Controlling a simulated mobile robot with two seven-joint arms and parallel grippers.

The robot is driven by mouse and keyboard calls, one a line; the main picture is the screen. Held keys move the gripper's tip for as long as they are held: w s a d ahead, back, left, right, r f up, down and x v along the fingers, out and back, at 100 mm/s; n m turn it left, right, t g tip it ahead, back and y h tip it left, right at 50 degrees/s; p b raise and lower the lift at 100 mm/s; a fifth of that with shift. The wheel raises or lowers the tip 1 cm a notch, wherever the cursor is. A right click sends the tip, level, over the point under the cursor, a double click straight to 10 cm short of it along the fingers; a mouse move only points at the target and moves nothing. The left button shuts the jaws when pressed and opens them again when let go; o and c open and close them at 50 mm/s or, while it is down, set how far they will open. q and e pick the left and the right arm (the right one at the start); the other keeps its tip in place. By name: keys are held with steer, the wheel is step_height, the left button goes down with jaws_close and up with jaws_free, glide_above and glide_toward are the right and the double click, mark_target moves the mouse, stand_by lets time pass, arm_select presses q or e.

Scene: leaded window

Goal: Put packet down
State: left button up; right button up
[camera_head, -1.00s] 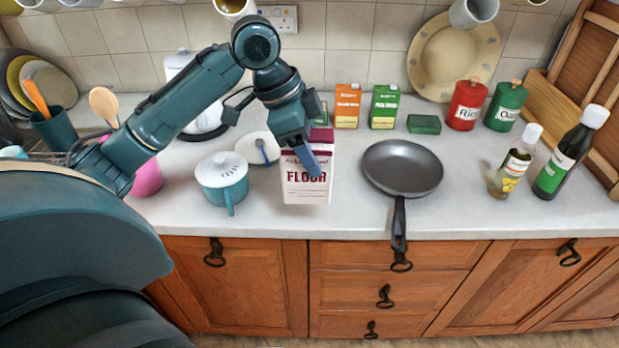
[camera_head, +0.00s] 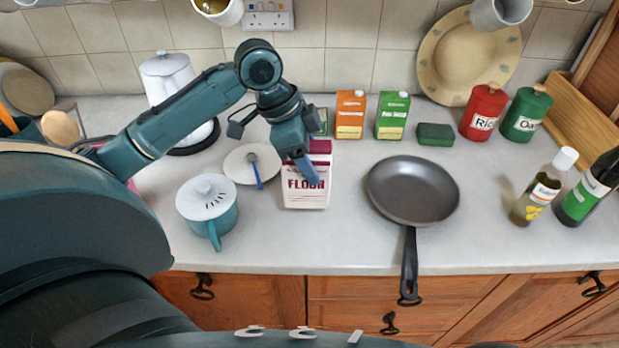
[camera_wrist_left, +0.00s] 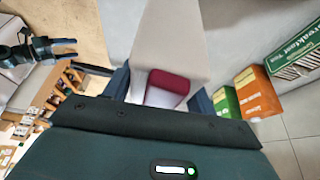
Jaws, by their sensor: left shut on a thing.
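The flour packet (camera_head: 306,190) is a white carton with a dark red top and red lettering. It is upright over the worktop, between the saucer and the frying pan; I cannot tell whether its base touches. My left gripper (camera_head: 306,165) is shut on its upper part from above. In the left wrist view the packet (camera_wrist_left: 165,92) shows between the fingers, with its red top. My right gripper (camera_wrist_left: 62,49) shows at the left of the left wrist view; its fingers appear apart and empty. It is outside the head view.
A saucer with a blue-handled spoon (camera_head: 238,165) and a lidded teal pot (camera_head: 208,208) stand left of the packet. The frying pan (camera_head: 412,190) is right. Orange (camera_head: 350,116) and green (camera_head: 392,116) cartons stand behind. Worktop (camera_head: 330,245) in front is clear.

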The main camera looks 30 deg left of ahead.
arm_select(q)
steer(key=shift+w+f, duration=0.1)
steer(key=shift+f, duration=2.15)
arm_select(e)
steer(key=shift+s+d, duration=0.1)
arm_select(q)
steer(key=shift+f, duration=0.1)
steer(key=o, duration=1.3)
steer(key=shift+o, duration=0.2)
steer(key=v, duration=1.1)
steer(key=shift+s+a+r, duration=0.2)
steer(key=shift+r, duration=0.35)
arm_select(e)
steer(key=shift+w, duration=0.2)
steer(key=shift+s+f, duration=0.1)
steer(key=shift+f, duration=0.05)
